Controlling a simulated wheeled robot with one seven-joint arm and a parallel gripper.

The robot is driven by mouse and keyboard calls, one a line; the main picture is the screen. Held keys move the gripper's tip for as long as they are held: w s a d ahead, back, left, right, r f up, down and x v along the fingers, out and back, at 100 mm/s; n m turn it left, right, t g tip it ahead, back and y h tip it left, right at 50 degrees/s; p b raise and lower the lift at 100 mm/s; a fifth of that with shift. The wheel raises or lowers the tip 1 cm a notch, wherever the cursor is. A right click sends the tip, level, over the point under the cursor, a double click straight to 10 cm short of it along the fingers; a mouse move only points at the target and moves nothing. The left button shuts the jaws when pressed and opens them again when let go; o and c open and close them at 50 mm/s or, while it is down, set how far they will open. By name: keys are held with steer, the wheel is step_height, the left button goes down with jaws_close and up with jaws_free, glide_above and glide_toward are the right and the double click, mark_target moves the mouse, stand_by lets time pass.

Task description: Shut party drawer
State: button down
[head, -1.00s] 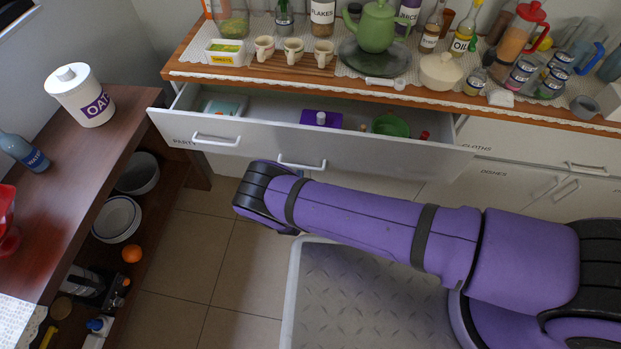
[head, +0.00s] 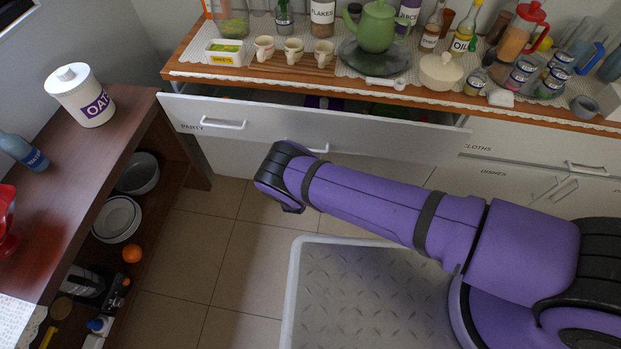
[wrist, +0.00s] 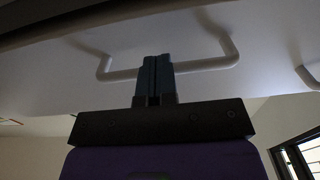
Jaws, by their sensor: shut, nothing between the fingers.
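The party drawer (head: 262,123) is a wide white front with two handles, under the wooden counter in the head view. It stands slightly open, with a narrow dark gap showing along its top. Its left handle (head: 222,124) is plain to see; the right handle (head: 318,149) is partly behind my arm. In the wrist view my gripper (wrist: 154,60) is shut and empty, its fingertips at a white bar handle (wrist: 215,62) on the drawer front. I cannot tell whether they touch it. In the head view my gripper is hidden behind my purple arm.
The counter (head: 240,75) above holds a green teapot (head: 375,28), cups, bottles and jars. A wooden shelf unit (head: 75,170) with an oats canister (head: 82,95) stands at left, close to the drawer's left end. The tiled floor (head: 235,260) is clear.

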mark_target(307, 141)
steer(key=shift+w+d, duration=0.15)
steer(key=shift+w, duration=1.2)
steer(key=shift+w+d, duration=0.1)
steer(key=shift+w, duration=1.25)
steer(key=shift+w+d, duration=0.1)
steer(key=shift+w, duration=1.4)
steer(key=s, duration=0.9)
steer(key=shift+a, duration=0.35)
